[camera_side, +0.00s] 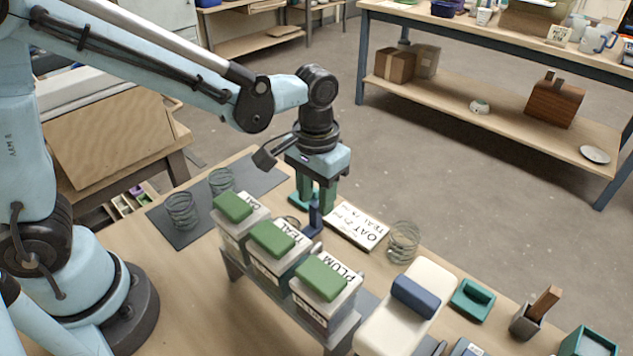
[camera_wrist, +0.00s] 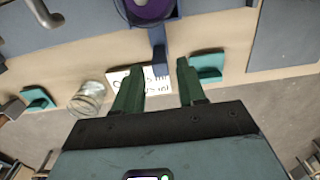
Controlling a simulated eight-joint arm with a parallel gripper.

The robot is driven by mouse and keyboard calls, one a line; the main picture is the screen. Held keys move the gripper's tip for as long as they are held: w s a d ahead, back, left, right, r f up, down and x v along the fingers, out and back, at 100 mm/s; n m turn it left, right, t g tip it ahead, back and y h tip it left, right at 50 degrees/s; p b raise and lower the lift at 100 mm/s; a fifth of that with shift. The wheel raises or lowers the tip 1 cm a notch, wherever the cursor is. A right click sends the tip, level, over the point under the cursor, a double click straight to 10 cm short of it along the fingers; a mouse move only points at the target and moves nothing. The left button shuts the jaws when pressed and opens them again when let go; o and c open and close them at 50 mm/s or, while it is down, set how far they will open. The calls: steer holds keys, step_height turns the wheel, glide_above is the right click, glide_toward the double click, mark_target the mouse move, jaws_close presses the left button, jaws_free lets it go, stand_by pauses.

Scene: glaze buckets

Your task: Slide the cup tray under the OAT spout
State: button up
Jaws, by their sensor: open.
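Three labelled buckets with green lids stand in a row in the side view: OAT (camera_side: 236,228), TEAL (camera_side: 275,258) and PLUM (camera_side: 322,292). The blue cup tray's upright handle (camera_side: 315,217) shows behind them, near the TEAL bucket; the rest of the tray is mostly hidden. In the wrist view the tray handle (camera_wrist: 158,50) points toward my gripper, and a cup with purple inside (camera_wrist: 150,8) sits on the tray. My gripper (camera_side: 316,203) points down at the handle, green fingers apart. In the wrist view the handle's end lies between the open fingers (camera_wrist: 159,78). The spouts are hidden.
A card reading OAT and TEAL (camera_side: 357,226) lies beside my gripper. A clear ribbed cup (camera_side: 403,241) stands right of it; two more stand on a grey mat (camera_side: 188,236) at left. A cream block (camera_side: 437,283), a teal block (camera_side: 472,301) and a grey holder (camera_side: 525,322) occupy the right.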

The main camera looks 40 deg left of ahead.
steer(key=shift+r, duration=2.75)
steer(key=s+a+r+t, duration=0.1)
steer(key=s+a+t, duration=0.5)
steer(key=a, duration=0.5)
steer(key=shift+s+a+r+t, duration=0.2)
steer(key=shift+r+t, duration=0.15)
steer(key=shift+t, duration=0.25)
